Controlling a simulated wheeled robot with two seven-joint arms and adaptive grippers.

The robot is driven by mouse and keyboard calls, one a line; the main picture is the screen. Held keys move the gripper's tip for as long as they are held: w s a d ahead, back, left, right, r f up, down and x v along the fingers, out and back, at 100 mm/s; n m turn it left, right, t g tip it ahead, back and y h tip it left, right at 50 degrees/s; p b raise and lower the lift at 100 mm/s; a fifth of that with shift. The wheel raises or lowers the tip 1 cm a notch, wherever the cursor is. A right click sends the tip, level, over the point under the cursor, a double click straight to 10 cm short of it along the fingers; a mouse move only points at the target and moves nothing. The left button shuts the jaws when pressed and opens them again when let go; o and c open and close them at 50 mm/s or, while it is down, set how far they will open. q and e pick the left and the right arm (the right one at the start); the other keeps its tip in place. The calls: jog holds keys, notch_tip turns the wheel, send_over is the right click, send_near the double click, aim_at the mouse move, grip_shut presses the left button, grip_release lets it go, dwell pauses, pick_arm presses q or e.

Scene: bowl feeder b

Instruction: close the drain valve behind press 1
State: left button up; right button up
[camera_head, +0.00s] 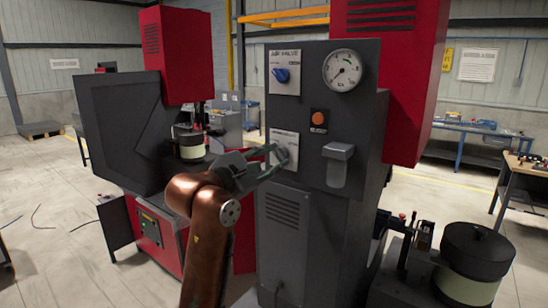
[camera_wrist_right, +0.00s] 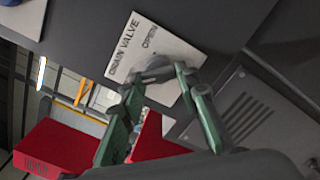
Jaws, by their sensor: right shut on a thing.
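The drain valve is a grey knob (camera_wrist_right: 157,67) on a white plate (camera_wrist_right: 150,38) that reads "DRAIN VALVE" and "OPEN" in the right wrist view. In the head view the plate (camera_head: 284,137) sits on the front of the dark grey cabinet (camera_head: 303,190), below the air valve. My right gripper (camera_wrist_right: 158,77) has its green fingers on either side of the knob and is shut on it. In the head view the right gripper (camera_head: 279,158) reaches the plate from the left and partly hides the knob. My left gripper is in neither view.
Above the plate are the air valve's blue knob (camera_head: 281,74), a pressure gauge (camera_head: 343,71) and an orange button (camera_head: 319,118). A grey box (camera_head: 337,165) juts out at right. Red presses stand behind. A bowl feeder (camera_head: 470,265) stands at lower right. Floor at left is mostly clear.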

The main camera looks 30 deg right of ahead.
jog(key=shift+f, duration=0.1)
dwell(0.3)
jog(key=o, duration=1.2)
jog(key=shift+c, duration=0.2)
jog(key=v, duration=1.2)
